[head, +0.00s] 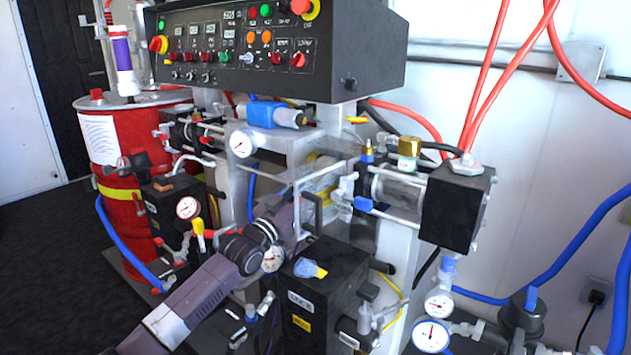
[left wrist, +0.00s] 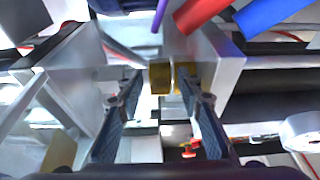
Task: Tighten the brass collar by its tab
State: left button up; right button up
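My left arm reaches in from the lower left of the head view, and its gripper (head: 318,190) is among the machine's central parts, partly hidden by a clear panel and frame. In the left wrist view the left gripper (left wrist: 161,82) has its two dark fingers apart. A yellow-brown, brass-like piece (left wrist: 160,77) shows between the fingertips, with a gap to the left finger. A similar piece beside it is close to the right fingertip; I cannot tell whether they touch. I cannot tell for certain which piece is the collar or its tab. My right gripper is not in view.
A black control panel (head: 235,45) overhangs the work area. A red drum (head: 112,150) stands at the left. A black block (head: 455,205) with red hoses is at the right. A black box (head: 325,285) stands below the gripper. Red and blue hoses cross the right side.

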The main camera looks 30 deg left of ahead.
pick_arm(q)
jog(key=shift+s+f, duration=0.3)
jog(key=shift+s, duration=0.2)
jog(key=d+v, duration=0.1)
jog(key=v, duration=1)
jog(key=shift+a+r, duration=0.2)
jog(key=shift+a, duration=0.3)
jog(key=shift+f, duration=0.1)
